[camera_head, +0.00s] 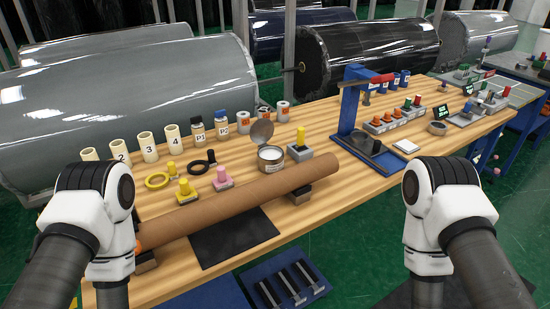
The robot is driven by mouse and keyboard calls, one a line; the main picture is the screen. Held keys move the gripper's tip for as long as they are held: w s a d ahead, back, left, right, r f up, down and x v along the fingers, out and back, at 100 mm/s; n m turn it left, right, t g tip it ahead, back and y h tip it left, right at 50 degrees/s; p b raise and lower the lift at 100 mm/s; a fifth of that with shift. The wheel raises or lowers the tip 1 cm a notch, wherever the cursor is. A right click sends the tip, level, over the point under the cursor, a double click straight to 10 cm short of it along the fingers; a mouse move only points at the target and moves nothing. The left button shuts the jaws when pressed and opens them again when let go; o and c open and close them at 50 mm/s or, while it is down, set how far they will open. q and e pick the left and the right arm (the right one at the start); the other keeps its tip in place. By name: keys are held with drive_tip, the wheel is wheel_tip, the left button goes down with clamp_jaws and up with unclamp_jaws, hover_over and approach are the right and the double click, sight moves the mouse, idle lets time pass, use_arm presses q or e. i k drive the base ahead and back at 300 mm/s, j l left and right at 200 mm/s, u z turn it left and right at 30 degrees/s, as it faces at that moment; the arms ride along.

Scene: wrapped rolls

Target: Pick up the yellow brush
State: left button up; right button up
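No item is plainly recognisable as a brush at this size. A yellow upright piece (301,136) stands on a grey block behind the long brown roll, right of an open tin (271,158). I cannot tell which, if any, is the brush. My two white arm joints show at the lower left and lower right, in front of the table. Neither gripper's fingers can be seen.
The brown roll (240,198) lies along the table's front on dark supports. Numbered cream cylinders (148,147) and small bottles line the back left. A blue stand (351,100) rises right of centre. Large wrapped rolls (130,100) lie behind the table (330,200).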

sight(300, 147)
drive_tip(key=u, duration=0.35)
drive_tip(key=l+u, duration=0.45)
drive_tip(key=i+l+u, duration=0.1)
drive_tip(key=l+u, duration=0.75)
drive_tip(key=k+j, duration=0.05)
